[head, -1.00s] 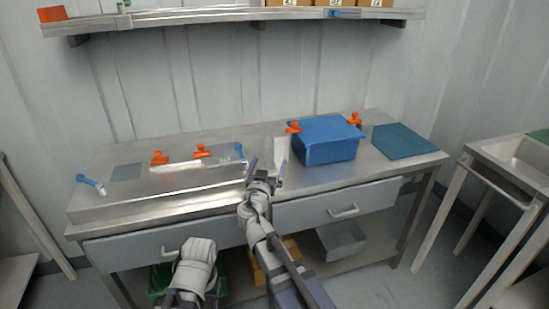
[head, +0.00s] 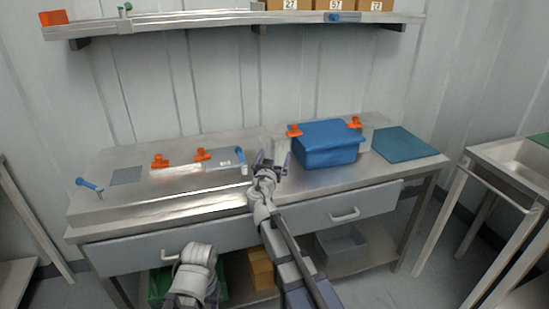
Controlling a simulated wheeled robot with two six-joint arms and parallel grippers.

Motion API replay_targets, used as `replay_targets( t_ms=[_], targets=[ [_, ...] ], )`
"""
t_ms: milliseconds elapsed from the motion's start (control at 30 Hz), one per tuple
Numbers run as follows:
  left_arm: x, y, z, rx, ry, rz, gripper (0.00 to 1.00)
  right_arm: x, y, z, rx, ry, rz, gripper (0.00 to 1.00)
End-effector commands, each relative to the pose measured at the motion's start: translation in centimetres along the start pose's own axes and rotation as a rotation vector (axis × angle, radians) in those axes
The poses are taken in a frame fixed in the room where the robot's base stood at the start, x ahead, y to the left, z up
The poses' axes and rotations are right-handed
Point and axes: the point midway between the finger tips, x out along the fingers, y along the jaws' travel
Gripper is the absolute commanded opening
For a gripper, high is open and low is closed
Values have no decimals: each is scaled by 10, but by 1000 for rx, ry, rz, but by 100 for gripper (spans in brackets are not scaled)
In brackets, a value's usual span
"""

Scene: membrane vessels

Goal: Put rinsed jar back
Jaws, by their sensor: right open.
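My right gripper (head: 273,159) is open above the steel bench, left of the blue box. A pale, see-through upright piece (head: 272,143) shows just behind its fingers. It may be the jar, but its shape is partly hidden and I cannot tell whether the fingers touch it. A rounded grey link of my left arm shows at the lower left; the left gripper itself is out of view.
A blue covered box (head: 327,145) with orange clamps (head: 293,130) stands right of the gripper, beside a flat blue mat (head: 403,144). Orange clamps (head: 160,161), a grey plate (head: 222,164) and blue-handled tools (head: 88,184) lie left. A shelf (head: 240,17) hangs above.

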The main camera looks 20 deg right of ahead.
Motion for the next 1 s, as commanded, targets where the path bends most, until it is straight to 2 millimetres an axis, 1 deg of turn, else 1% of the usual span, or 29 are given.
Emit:
replay_targets(
  t_ms=[167, 200, 867, 1000],
  targets=[
    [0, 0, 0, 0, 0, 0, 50, 0, 0, 0, 0, 0, -1, 100],
    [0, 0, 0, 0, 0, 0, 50, 0, 0, 0, 0, 0, -1, 98],
    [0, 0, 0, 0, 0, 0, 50, 0, 0, 0, 0, 0, -1, 24],
    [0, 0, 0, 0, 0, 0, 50, 0, 0, 0, 0, 0, -1, 23]
  ],
)
